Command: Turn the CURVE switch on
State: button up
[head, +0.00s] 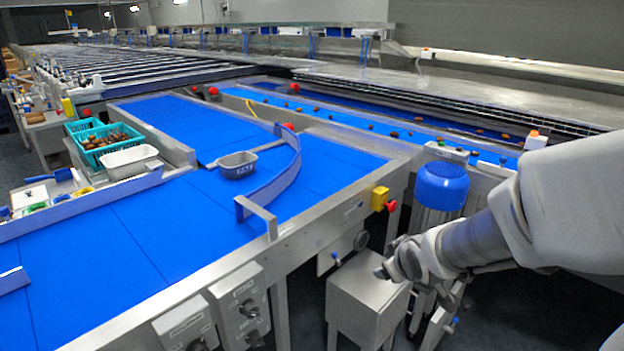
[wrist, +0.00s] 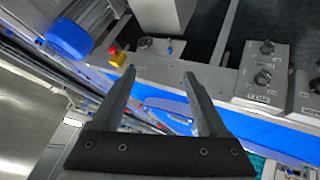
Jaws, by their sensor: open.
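Two grey switch boxes hang on the near side of the conveyor frame in the head view: a right box (head: 240,300) with two dark rotary knobs and a left box (head: 183,323) with a knob low on it. In the wrist view, one box (wrist: 264,68) shows two knobs and another (wrist: 306,92) is cut by the right edge. Their labels are too small to read surely, so I cannot tell which knob is CURVE. My gripper (wrist: 159,74) is open and empty, apart from the boxes, which lie to its right in the wrist view.
A yellow box with a red stop button (head: 384,200) sits on the frame. A blue motor (head: 442,186) and a grey cabinet (head: 366,300) stand near my arm. A grey tub (head: 238,165) sits on the blue belt (head: 140,235), beside a curved guide (head: 280,180).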

jog(key=w+a+f+n+y+b, duration=0.1)
jog(key=w+a+f+n, duration=0.15)
jog(key=f, duration=0.25)
jog(key=w+a+f+n+y+b, duration=0.1)
jog(key=w+a+f, duration=0.15)
jog(key=f, duration=0.35)
jog(key=n+t+y+b, duration=0.2)
jog(key=t+y+b, duration=0.1)
jog(key=y+b, duration=0.65)
send_near(261, 345)
jog(key=shift+y, duration=0.95)
jog(key=x, duration=0.6)
jog(key=f+b+x, duration=0.1)
jog(key=x, duration=0.3)
jog(key=shift+w+d, duration=0.2)
jog(key=shift+w, duration=0.05)
jog(key=shift+f, duration=0.1)
grip_shut()
